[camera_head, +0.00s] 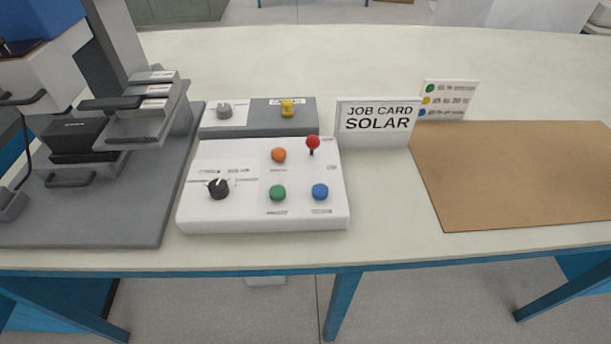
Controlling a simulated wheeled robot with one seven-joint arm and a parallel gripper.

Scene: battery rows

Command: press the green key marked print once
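The green key (278,193) is a round button on the front part of a white control box (240,217). It has a small label below it, too small to read. A blue key (320,191) is to its right and an orange key (279,155) is behind it. A black knob (218,188) is on the left of the box, and a red-topped lever (313,143) stands at the back right. My gripper does not show in this view, and nothing covers the green key.
A grey machine on a dark base (120,215) stands left of the box. A grey unit (255,120) with a yellow knob sits behind it. A job card reading SOLAR (376,120), a colour-dot card (450,98) and a brown mat (520,175) are to the right.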

